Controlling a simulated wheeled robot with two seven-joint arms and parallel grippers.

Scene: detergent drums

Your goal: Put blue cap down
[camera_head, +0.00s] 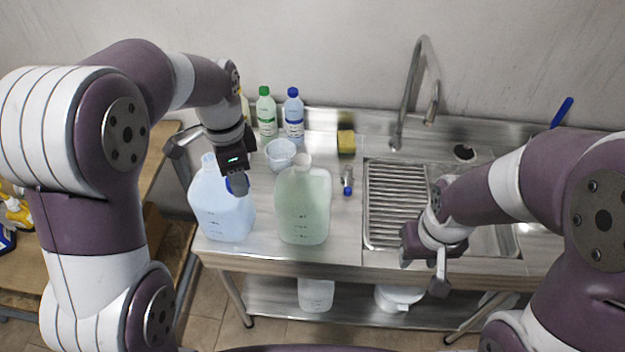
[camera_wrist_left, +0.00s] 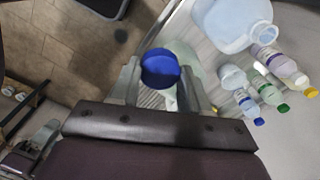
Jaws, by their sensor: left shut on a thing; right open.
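My left gripper (camera_head: 237,181) is shut on the blue cap (camera_wrist_left: 161,68), which sits between its fingers in the left wrist view. In the head view the cap is mostly hidden behind the fingers, in front of the light-blue jug (camera_head: 222,215). The jug stands upright at the counter's left end; its uncapped mouth shows in the left wrist view (camera_wrist_left: 264,33). I cannot tell the cap's exact height. My right gripper (camera_head: 423,271) is open and empty at the counter's front edge, before the sink.
A pale green jug (camera_head: 304,208) stands right of the blue one. Behind are a clear bowl (camera_head: 280,153), green-capped (camera_head: 266,114) and blue-capped (camera_head: 294,117) bottles, and a sponge (camera_head: 346,141). A small blue-ended item (camera_head: 347,181) lies left of the sink rack (camera_head: 393,203). Front counter strip is clear.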

